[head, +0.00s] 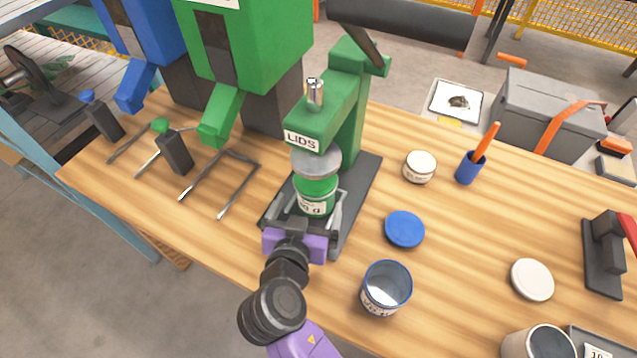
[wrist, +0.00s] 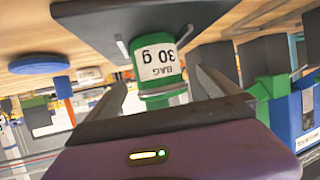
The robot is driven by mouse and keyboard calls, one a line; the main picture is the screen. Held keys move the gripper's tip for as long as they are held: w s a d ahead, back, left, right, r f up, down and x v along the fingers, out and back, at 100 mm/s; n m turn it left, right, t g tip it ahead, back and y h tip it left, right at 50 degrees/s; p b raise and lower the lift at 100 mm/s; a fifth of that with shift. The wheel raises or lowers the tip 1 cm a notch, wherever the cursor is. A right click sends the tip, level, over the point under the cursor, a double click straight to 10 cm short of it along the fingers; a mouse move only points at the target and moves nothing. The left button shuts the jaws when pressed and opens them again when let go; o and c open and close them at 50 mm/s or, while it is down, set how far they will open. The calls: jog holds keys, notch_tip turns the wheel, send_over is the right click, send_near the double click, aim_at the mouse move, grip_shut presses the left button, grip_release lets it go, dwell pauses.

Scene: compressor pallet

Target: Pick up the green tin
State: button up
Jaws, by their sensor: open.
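The green tin (head: 317,187), with a white label, stands upright on the dark base of the green press marked LIDS (head: 318,118), under its round grey press head (head: 316,161). In the wrist view, which is upside down, the tin (wrist: 157,62) has its label reading "BAG 30 g" facing me. My gripper (head: 316,215) is open, at the near side of the tin. Its two fingers point towards the tin, one to each side, with visible gaps in the wrist view (wrist: 162,82). The head view does not show clearly how far the fingertips reach alongside it.
A blue lid (head: 404,229) and an open blue-rimmed tin (head: 386,288) stand right of the press. A small white-lidded jar (head: 420,167) and a blue pen cup (head: 469,168) stand behind. Green and blue dispensers (head: 245,40) stand left, with a wire frame (head: 222,180) before them.

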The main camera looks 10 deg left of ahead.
aim_at(314, 188)
jog(key=p+x, duration=0.1)
jog(key=x, duration=0.6)
jog(key=shift+w+d+f, duration=0.1)
jog(key=shift+d+f, duration=0.1)
jog(key=shift+f, duration=0.1)
jog(key=shift+c, duration=0.4)
jog(key=c, duration=2)
jog(key=shift+r, duration=0.1)
jog(key=shift+r, duration=1.6)
jog(key=shift+s+r, duration=0.1)
jog(key=shift+s, duration=0.1)
jog(key=s+b, duration=0.1)
jog(key=s, duration=0.5)
jog(key=s+a+b, duration=0.1)
jog(key=s, duration=0.4)
jog(key=s+b, duration=0.1)
jog(key=s, duration=0.5)
jog(key=shift+s+a, duration=0.25)
jog(key=shift+s, duration=0.05)
